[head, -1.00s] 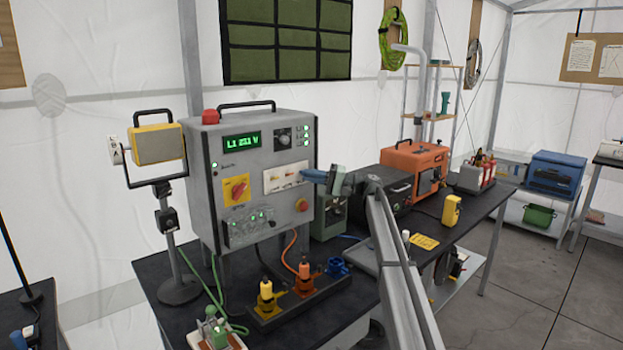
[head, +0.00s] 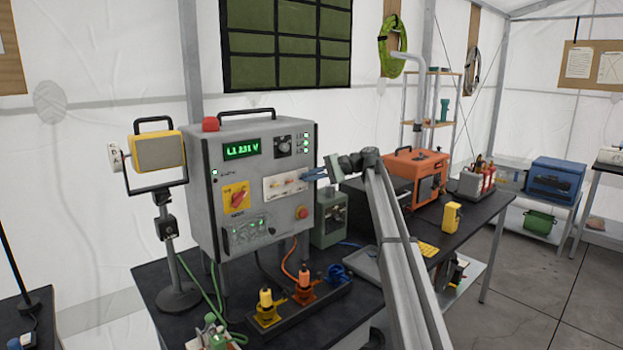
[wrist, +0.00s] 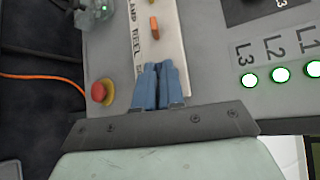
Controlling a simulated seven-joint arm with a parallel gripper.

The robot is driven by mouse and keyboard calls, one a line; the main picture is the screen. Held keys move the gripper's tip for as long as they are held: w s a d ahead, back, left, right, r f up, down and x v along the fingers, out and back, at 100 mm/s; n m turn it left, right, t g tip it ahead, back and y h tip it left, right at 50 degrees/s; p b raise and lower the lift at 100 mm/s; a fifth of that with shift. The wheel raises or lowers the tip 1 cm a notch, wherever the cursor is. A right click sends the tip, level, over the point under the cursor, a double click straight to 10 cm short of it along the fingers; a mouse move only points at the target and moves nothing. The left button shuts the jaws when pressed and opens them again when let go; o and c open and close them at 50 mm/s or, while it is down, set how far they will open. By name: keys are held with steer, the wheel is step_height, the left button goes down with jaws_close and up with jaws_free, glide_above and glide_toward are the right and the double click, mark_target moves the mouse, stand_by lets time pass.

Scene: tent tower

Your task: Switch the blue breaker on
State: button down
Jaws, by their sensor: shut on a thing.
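The grey power cabinet (head: 205,190) carries a white breaker strip (head: 270,195) with small orange-yellow levers. In the wrist view the strip (wrist: 168,50) runs up from my fingers, and an orange lever (wrist: 154,32) stands just beyond the tips. My gripper (head: 306,175) is at the right end of the strip. Its blue fingers (wrist: 157,68) are close together, shut at the place of the blue breaker. The breaker's lever is hidden between or behind the fingers, so its position cannot be seen.
A red emergency button (wrist: 99,92) and its yellow surround sit beside the strip. Three lit green lamps (wrist: 279,75) are on the other side. Orange (head: 305,287), yellow (head: 266,305) and blue (head: 337,273) plugs stand below the cabinet. A grey-green box (head: 331,217) stands close behind my arm.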

stand_by(0.5)
steer(key=c, duration=1.5)
jaws_free()
steer(key=v, duration=1.3)
steer(key=shift+d+r, duration=0.25)
steer(key=shift+d, duration=0.1)
